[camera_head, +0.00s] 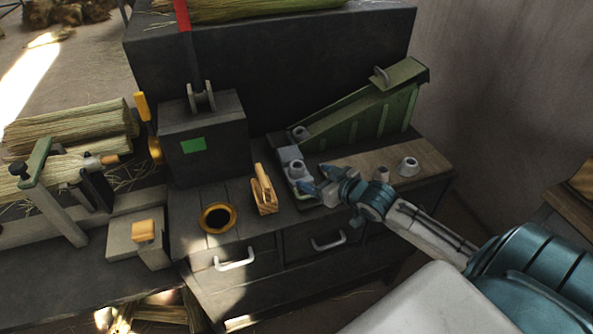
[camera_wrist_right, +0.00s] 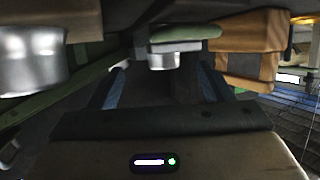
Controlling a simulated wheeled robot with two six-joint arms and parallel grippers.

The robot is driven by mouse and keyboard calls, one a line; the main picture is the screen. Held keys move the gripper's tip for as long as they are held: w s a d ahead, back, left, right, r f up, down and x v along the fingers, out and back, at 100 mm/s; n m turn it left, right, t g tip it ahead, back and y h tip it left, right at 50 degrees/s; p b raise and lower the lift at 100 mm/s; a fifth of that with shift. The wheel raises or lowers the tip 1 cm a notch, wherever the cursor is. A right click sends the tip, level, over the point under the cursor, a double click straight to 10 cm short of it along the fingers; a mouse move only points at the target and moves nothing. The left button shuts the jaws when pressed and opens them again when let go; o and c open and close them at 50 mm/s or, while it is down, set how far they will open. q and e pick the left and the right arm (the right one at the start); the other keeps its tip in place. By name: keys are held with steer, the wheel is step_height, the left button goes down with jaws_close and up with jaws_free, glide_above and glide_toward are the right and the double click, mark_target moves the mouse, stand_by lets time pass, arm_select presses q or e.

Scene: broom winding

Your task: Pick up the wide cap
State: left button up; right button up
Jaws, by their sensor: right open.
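Two pale caps stand on a brown board (camera_head: 438,163) at the right of the bench in the head view: a wider flared cap (camera_head: 408,166) and a narrower cap (camera_head: 382,174). Another light metal ring-like piece (camera_head: 296,169) sits on a grey block left of the board. My right gripper (camera_head: 319,181) is open beside that block, left of both board caps. In the right wrist view a light metal cylinder (camera_wrist_right: 164,60) shows between the blue fingers (camera_wrist_right: 160,88), and a larger metal cylinder (camera_wrist_right: 30,72) is at the left; I cannot tell which pieces these are. My left gripper is not in view.
A green sloped chute (camera_head: 365,108) rises behind the board. A wooden clamp-like piece (camera_head: 264,190) and a brass ring (camera_head: 217,218) are left of my gripper. A dark box with a green label (camera_head: 205,140) stands further left. Straw bundles (camera_head: 65,130) lie at the far left.

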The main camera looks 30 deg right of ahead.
mark_target(303, 170)
steer(key=shift+w+a+f, duration=0.1)
steer(key=shift+w+f, duration=0.05)
steer(key=shift+w, duration=0.45)
steer(key=shift+w+a, duration=0.2)
steer(key=shift+w, duration=0.35)
steer(key=shift+w+a, duration=0.15)
steer(key=shift+w, duration=0.4)
steer(key=shift+p+x, duration=0.3)
steer(key=shift+x, duration=0.85)
steer(key=shift+w+a+f, duration=0.1)
steer(key=shift+w, duration=0.15)
steer(key=c, duration=1)
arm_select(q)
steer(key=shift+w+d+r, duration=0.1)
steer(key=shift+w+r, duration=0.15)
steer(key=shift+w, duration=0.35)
arm_select(e)
steer(key=shift+c, duration=0.2)
